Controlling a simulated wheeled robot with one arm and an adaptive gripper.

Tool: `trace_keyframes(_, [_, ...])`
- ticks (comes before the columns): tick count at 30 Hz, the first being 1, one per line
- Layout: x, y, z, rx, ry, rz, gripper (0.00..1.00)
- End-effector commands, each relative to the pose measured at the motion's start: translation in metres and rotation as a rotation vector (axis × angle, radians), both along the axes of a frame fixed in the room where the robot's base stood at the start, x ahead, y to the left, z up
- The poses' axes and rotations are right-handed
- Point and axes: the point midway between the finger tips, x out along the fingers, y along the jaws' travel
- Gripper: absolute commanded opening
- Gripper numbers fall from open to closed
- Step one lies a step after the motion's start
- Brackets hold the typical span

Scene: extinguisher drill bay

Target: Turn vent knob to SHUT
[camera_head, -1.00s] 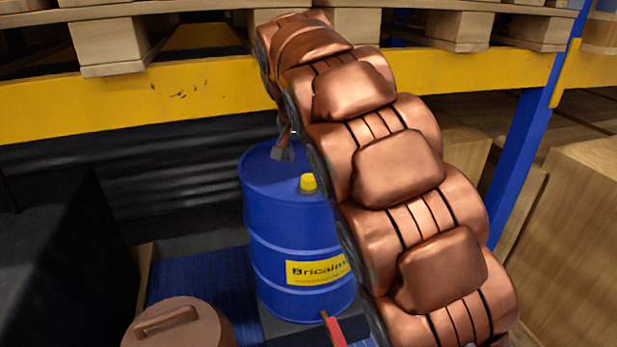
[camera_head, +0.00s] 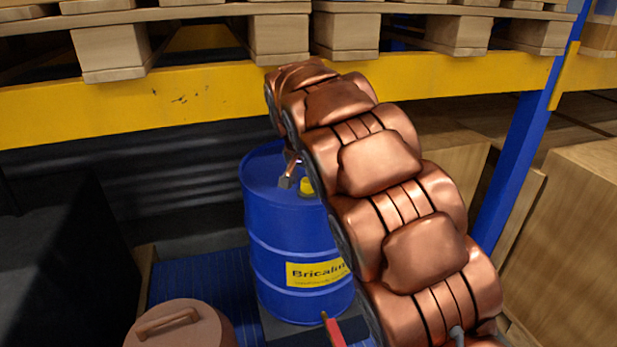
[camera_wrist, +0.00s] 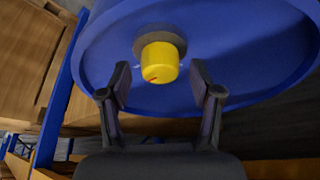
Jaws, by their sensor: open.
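The yellow vent knob (camera_wrist: 159,62) sits on a dark round base on top of the blue drum (camera_head: 293,235). In the wrist view a small red mark shows on the knob's near side. In the head view the knob (camera_head: 307,187) is partly covered by my copper arm. My gripper (camera_wrist: 161,84) is open and empty, its two dark fingers on either side of the line to the knob, with space between each finger and it. In the head view one gripper part (camera_head: 286,182) shows just left of the knob. The drum's yellow label is partly hidden by my arm. I cannot read any SHUT marking.
A yellow rack beam (camera_head: 150,100) with wooden pallets above spans the back. A blue rack post (camera_head: 520,150) and wooden crates (camera_head: 575,240) stand at the right. A brown lidded container (camera_head: 180,325) is at the lower left. A blue slatted pallet lies beside the drum.

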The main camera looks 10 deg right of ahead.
Motion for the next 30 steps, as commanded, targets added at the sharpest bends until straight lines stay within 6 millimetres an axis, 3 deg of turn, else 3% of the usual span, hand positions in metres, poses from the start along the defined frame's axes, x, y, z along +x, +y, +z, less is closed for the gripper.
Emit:
trace_keyframes(3, [-0.0001,0.0001,0.0001,0.0,0.0,0.0,0.64])
trace_keyframes(20, [-0.0005,0.0,0.0002,0.0,0.001,0.0,0.06])
trace_keyframes(30, [-0.001,0.0,-0.0007,0.001,0.002,0.045,0.05])
